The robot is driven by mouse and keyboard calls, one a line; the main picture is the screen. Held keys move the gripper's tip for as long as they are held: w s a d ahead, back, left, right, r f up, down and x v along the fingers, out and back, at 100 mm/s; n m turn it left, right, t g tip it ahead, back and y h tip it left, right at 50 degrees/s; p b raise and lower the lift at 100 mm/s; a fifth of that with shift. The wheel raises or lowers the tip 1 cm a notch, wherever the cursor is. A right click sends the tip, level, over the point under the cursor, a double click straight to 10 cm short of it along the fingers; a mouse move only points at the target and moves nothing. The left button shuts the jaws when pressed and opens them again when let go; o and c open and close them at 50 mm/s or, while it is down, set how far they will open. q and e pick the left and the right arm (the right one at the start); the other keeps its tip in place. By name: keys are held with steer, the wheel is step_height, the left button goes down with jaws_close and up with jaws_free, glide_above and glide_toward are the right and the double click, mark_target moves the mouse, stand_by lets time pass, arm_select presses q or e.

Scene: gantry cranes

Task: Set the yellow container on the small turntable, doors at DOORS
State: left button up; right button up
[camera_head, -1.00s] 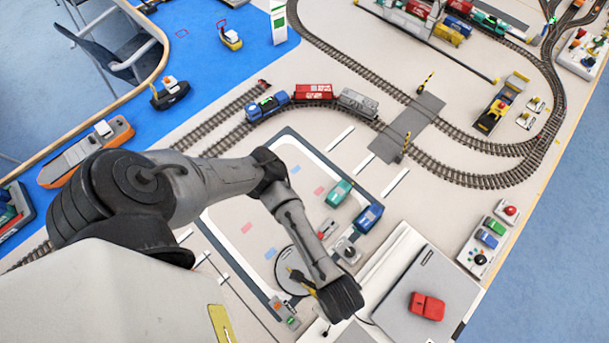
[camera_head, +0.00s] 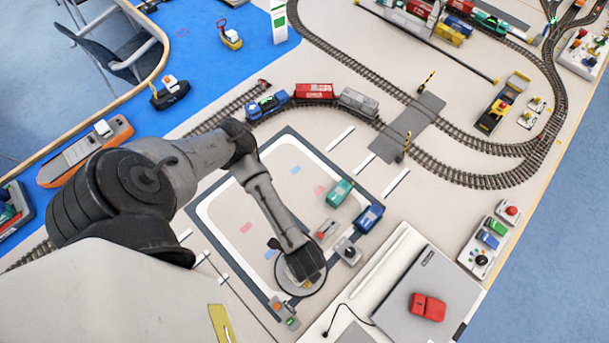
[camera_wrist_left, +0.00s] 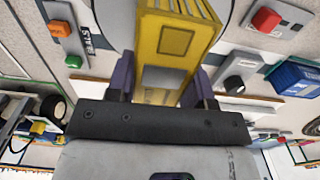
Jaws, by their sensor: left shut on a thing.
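My left gripper (camera_head: 312,278) is over the small turntable (camera_head: 291,289), a pale round disc with a dark rim, and hides much of it. In the left wrist view the gripper (camera_wrist_left: 165,88) is shut on the yellow container (camera_wrist_left: 202,42), with a dark finger at either side. The container's ribbed end points to the top of that view. Pale parts of the turntable (camera_wrist_left: 112,14) show behind it. I cannot tell whether the container touches the disc. My right gripper is not in view.
A button box (camera_head: 284,312) with orange and green buttons stands close below the turntable. A grey knob box (camera_head: 348,251) and blue and green vehicles (camera_head: 369,217) (camera_head: 339,192) are to its upper right. A laptop-like grey panel (camera_head: 415,280) holds a red object.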

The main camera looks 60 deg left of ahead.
arm_select(q)
steer(key=shift+f+b, duration=0.35)
steer(key=shift+f, duration=1.6)
steer(key=shift+f, duration=0.1)
steer(key=o, duration=1)
steer(key=shift+c, duration=0.2)
